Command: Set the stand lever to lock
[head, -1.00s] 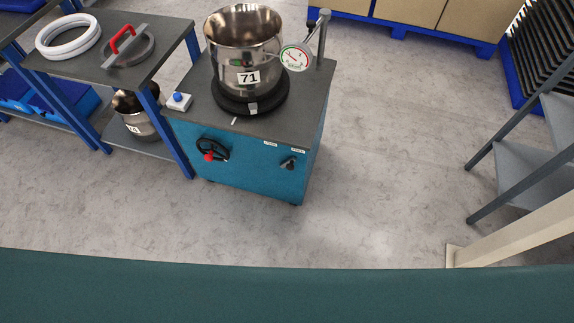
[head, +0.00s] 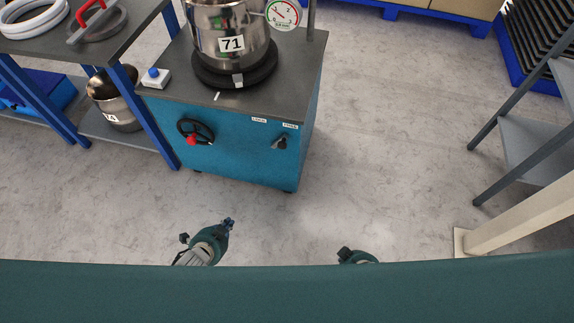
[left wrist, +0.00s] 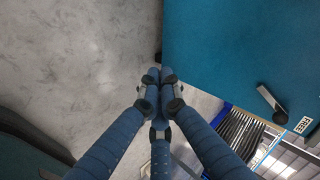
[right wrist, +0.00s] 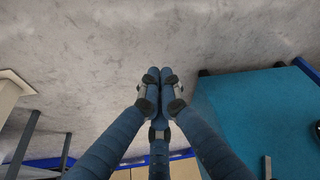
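The stand lever (head: 281,142) is a small dark and grey handle on the right part of the blue cabinet's (head: 235,150) front. Two small white labels sit above it, a left one (head: 259,119) and a right one (head: 290,125); their words are too small to read. The lever also shows at the right of the left wrist view (left wrist: 270,102). My left gripper (head: 229,223) is below and left of the lever, apart from the cabinet. My right gripper (head: 345,252) is lower right, mostly hidden by my body. In the wrist views both grippers' fingertips meet with nothing between them.
A black handwheel with a red knob (head: 192,140) is on the front's left. A steel pot marked 71 (head: 231,44), a gauge (head: 283,13) and a blue button box (head: 155,77) are on top. A blue-legged table (head: 140,22) stands left, grey shelving (head: 540,150) right. Floor in front is clear.

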